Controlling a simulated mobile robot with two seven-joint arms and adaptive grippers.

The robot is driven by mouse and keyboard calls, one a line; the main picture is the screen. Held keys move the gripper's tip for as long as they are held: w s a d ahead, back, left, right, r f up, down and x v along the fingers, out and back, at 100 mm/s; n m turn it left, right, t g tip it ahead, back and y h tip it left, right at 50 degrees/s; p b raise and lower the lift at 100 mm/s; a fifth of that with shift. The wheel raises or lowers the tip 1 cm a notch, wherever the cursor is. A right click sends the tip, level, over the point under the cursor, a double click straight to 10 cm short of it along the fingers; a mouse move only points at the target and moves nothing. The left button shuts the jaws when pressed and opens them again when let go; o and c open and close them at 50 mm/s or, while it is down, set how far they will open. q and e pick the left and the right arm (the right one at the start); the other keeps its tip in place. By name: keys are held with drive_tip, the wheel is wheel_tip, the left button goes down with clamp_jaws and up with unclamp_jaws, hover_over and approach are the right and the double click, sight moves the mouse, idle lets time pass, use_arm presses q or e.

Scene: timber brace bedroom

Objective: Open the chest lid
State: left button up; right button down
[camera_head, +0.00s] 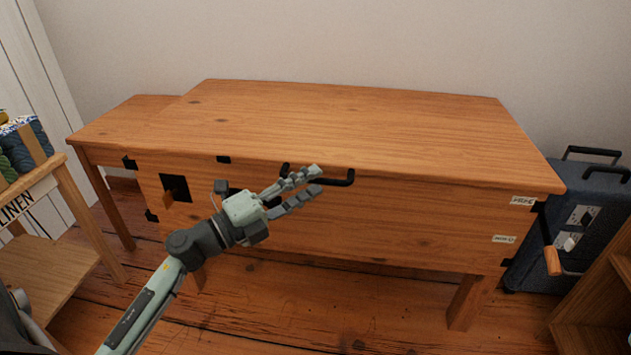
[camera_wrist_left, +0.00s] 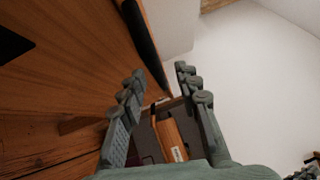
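The wooden chest (camera_head: 400,225) stands against the wall with its broad flat lid (camera_head: 350,120) down. A black bar handle (camera_head: 344,181) sticks out from the lid's front edge. I cannot tell whether a finger touches the handle. My right gripper is out of view.
A shelf marked LINEN (camera_head: 50,190) with rolled cloths stands at the left. A dark blue suitcase (camera_head: 585,205) stands right of the chest, near an orange wooden grip (camera_head: 553,261). A dark square opening (camera_head: 176,187) is in the chest front. Floor (camera_head: 300,310) is clear in front.

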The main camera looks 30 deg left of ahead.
use_arm(q)
drive_tip(key=shift+x, duration=1.05)
drive_tip(key=shift+c, duration=0.3)
clamp_jaws()
